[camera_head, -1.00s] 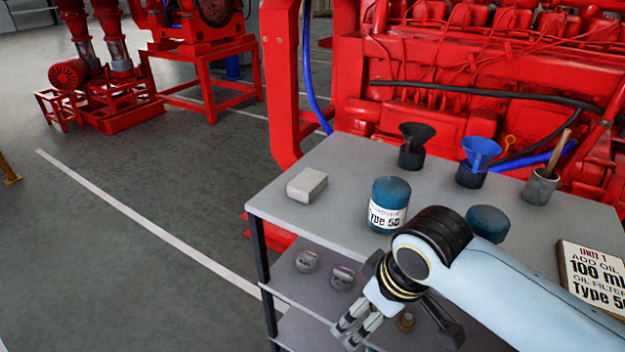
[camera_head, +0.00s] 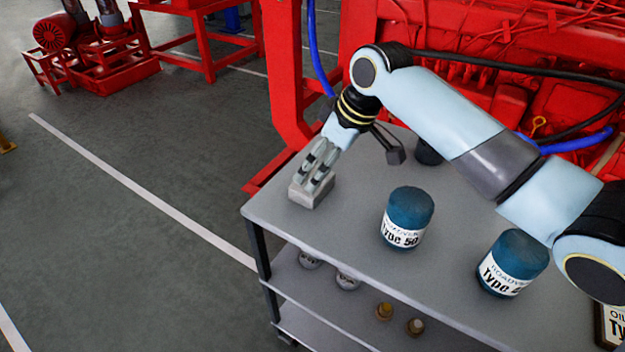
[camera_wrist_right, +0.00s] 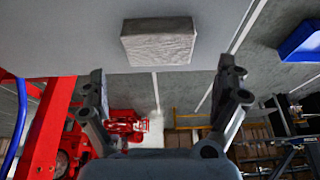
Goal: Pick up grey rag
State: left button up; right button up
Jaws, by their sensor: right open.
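The grey rag (camera_head: 308,196) is a light grey folded block on the cart's top shelf, near its left corner in the head view. In the right wrist view the rag (camera_wrist_right: 159,41) lies ahead of the fingertips, between their lines and a little left of the middle. My right gripper (camera_head: 318,178) points down at the rag and overlaps it in the head view. In the wrist view the right gripper (camera_wrist_right: 166,78) has its fingers wide apart with nothing between them. My left gripper is in neither view.
The grey cart (camera_head: 345,232) carries two blue Type 50-style filters (camera_head: 407,217) (camera_head: 512,263) right of the rag. Lower shelves hold small round parts (camera_head: 384,311). A red engine (camera_head: 470,35) stands behind. Open floor (camera_head: 130,260) lies to the left.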

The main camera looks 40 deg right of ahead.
aim_at(297, 193)
jog(key=shift+x, duration=0.85)
jog(key=x, duration=0.5)
jog(key=shift+w+f, duration=0.2)
jog(key=shift+f, duration=0.05)
jog(key=shift+c, duration=1)
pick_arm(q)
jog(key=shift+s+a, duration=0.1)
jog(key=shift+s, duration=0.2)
pick_arm(e)
jog(key=c, duration=0.7)
